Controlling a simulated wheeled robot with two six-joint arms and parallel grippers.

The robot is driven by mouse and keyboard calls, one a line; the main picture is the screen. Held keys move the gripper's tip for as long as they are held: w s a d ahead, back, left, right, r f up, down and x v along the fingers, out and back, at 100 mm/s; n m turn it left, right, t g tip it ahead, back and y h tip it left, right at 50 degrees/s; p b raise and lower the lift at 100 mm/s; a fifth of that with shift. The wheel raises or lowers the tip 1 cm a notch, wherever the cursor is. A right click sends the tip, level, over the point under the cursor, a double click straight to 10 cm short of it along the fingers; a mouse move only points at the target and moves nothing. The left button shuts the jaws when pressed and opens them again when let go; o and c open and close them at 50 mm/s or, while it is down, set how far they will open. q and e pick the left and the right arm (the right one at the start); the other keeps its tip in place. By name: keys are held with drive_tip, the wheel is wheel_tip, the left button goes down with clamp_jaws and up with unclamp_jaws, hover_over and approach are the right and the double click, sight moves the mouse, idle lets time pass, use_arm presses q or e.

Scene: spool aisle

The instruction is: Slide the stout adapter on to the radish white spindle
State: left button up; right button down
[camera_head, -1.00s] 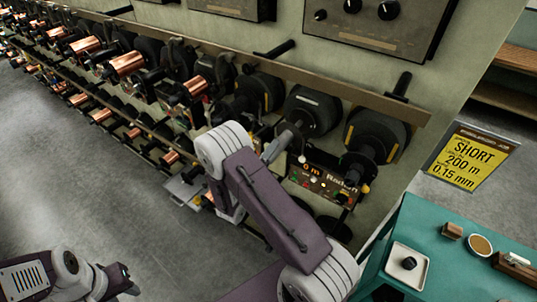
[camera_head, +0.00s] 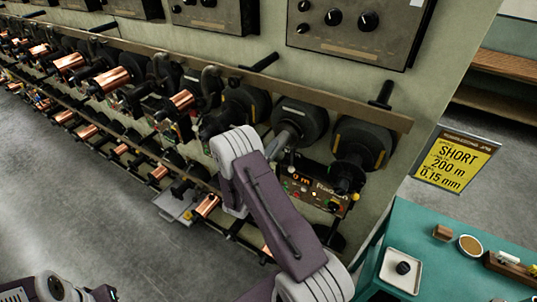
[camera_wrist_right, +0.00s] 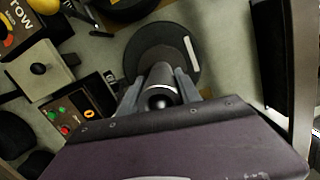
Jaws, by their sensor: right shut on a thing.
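My right gripper (camera_wrist_right: 158,92) is shut on the stout adapter (camera_wrist_right: 160,76), a short dark grey cylinder with a shiny rounded end. In the right wrist view it stands in front of a black disc (camera_wrist_right: 190,72) with a white mark. In the head view the right gripper (camera_head: 284,138) is close to the disc (camera_head: 305,115), left of a disc with a yellow mark (camera_head: 362,145). The spindle is hidden behind the adapter; I cannot tell whether the adapter is on it. My left gripper (camera_head: 106,293) is at the bottom left, its fingers unclear.
A control panel (camera_head: 318,192) with lit display hangs below the discs. A rail (camera_head: 345,108) runs above them. Copper spools (camera_head: 113,78) line the wall at left. A teal table (camera_head: 435,260) with a white tray (camera_head: 402,270) stands right, by a yellow sign (camera_head: 456,162).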

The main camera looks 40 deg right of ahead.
drive_tip(key=shift+w+d, duration=0.2)
drive_tip(key=shift+d, duration=0.35)
drive_tip(key=c, duration=0.8)
unclamp_jaws()
drive_tip(key=shift+o, duration=0.2)
drive_tip(key=shift+a, duration=0.15)
drive_tip(key=b+v, duration=0.4)
drive_tip(key=v, duration=0.5)
drive_tip(key=shift+s, duration=0.1)
